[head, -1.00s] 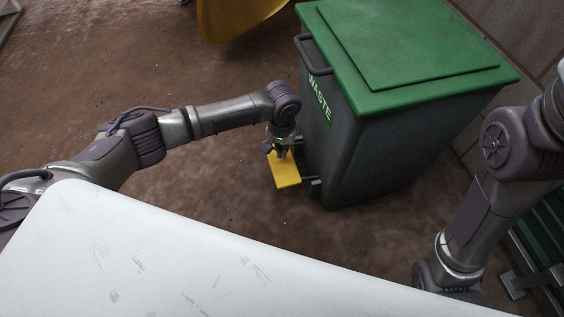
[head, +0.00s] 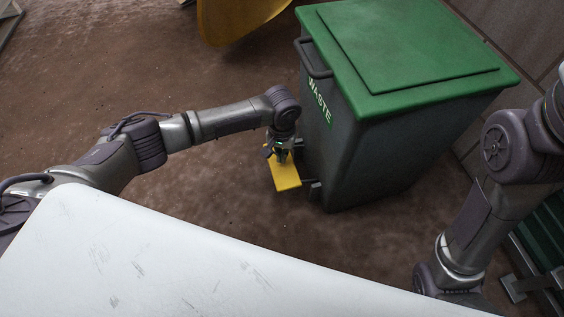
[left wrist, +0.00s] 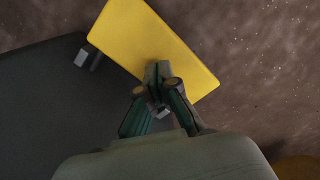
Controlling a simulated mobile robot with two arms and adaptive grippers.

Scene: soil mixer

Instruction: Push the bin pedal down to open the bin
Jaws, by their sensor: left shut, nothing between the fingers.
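The dark grey waste bin (head: 352,150) stands at the right of the middle in the head view. Its green lid (head: 405,45) is closed. The yellow pedal (head: 285,177) sticks out low at the bin's front and also fills the upper middle of the left wrist view (left wrist: 150,38). My left gripper (head: 281,158) is over the pedal, pointing down, shut and empty. In the left wrist view its fingertips (left wrist: 158,75) overlap the pedal's near edge; I cannot tell for sure whether they touch it. My right arm shows at the right edge, but its gripper is out of view.
A yellow curved object (head: 235,20) stands at the top. A pale panel (head: 180,265) covers the lower left. A tiled wall (head: 515,35) is behind the bin at right, with a green slatted object (head: 545,235) below. Brown ground (head: 160,65) left of the bin is clear.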

